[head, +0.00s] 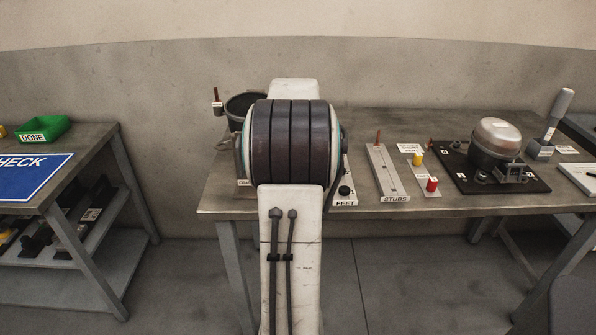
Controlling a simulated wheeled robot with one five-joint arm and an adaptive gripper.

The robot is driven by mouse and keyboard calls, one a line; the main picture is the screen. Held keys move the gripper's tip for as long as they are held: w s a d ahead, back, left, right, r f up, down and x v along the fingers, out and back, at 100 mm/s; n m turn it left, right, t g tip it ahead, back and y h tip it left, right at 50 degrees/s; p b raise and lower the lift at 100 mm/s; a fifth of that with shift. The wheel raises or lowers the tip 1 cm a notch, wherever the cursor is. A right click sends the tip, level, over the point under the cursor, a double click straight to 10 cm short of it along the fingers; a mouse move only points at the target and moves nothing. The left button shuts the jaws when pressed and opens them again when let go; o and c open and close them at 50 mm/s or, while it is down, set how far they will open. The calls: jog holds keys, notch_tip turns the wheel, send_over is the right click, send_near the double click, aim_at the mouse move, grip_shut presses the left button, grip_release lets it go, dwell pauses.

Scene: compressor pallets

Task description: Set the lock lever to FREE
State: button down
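I cannot make out any FREE marking, so I cannot tell which part is the lock lever. An upright brown-red handle (216,95) with a small white tag stands left of my arm, beside a dark round vessel (243,104). A compressor (495,143) with a silver dome sits on a dark board (527,184) at the right of the bench. A small reddish peg (431,142) stands at that board's back left corner. My arm rises through the middle of the view and hides part of the bench. My gripper does not show.
The grey bench (300,206) also carries a STUBS rack (386,172), a red cap (432,184), a yellow cap (417,158) and a grey upright tool (557,115). At left, a second table holds a green DONE bin (42,130) and a blue CHECK sign (28,176).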

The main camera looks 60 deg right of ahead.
jog(key=c, duration=0.8)
grip_release()
jog(key=shift+a, duration=0.1)
jog(key=v, duration=1.2)
